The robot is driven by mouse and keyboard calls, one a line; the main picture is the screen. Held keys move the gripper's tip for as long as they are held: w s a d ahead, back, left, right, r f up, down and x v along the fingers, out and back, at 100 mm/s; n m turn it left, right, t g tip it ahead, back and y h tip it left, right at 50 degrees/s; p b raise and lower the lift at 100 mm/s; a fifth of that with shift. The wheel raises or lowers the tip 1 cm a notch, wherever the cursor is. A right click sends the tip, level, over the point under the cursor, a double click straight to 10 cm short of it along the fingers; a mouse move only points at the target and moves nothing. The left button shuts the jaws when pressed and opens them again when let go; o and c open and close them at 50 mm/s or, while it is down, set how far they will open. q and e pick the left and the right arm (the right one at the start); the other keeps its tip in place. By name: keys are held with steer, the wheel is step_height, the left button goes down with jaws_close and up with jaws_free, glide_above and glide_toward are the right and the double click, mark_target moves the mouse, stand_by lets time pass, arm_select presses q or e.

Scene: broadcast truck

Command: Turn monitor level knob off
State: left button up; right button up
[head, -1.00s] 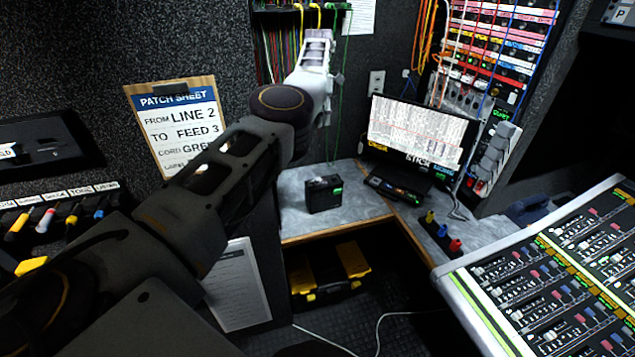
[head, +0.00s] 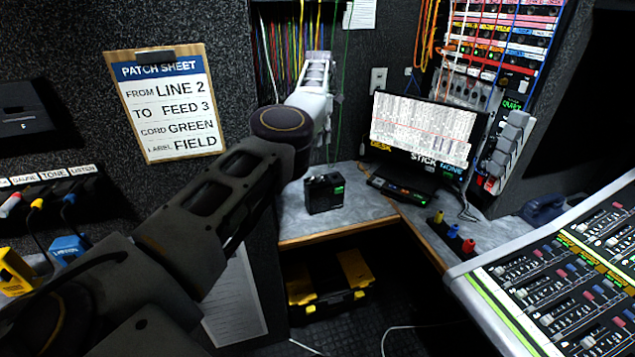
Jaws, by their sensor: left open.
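No knob that I can identify as the monitor level knob can be made out in the head view. The monitor (head: 424,128) stands lit at the back of the grey desk, with a small black unit (head: 401,189) in front of its base. My left arm reaches in from the lower left. My left gripper (head: 318,70) is raised, fingers upward, before the hanging cables at the back wall. It is open and seems empty. It appears left of the monitor and above the desk. My right gripper is not in view.
A small black box (head: 324,193) sits on the desk (head: 365,212). A mixing console (head: 470,285) fills the lower right. A patch rack (head: 505,45) stands behind the monitor. A patch-sheet clipboard (head: 165,141) hangs left. A black and yellow toolbox (head: 329,290) is under the desk.

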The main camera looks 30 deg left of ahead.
mark_target(318, 176)
arm_select(q)
steer(key=shift+f+b, duration=1.05)
steer(key=shift+f, duration=0.3)
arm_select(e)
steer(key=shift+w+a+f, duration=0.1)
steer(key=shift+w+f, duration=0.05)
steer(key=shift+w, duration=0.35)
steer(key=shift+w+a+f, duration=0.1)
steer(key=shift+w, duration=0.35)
arm_select(q)
step_height(318, 176, down, 13)
steer(key=shift+a+r+b, duration=0.1)
steer(key=shift+r+b, duration=0.05)
steer(key=shift+b, duration=0.55)
steer(key=shift+f, duration=0.5)
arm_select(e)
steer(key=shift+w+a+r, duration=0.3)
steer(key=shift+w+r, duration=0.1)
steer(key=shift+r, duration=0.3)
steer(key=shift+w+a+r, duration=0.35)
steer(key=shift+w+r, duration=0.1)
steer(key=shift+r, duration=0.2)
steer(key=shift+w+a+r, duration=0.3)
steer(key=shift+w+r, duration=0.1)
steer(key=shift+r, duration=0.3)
arm_select(q)
jaws_close()
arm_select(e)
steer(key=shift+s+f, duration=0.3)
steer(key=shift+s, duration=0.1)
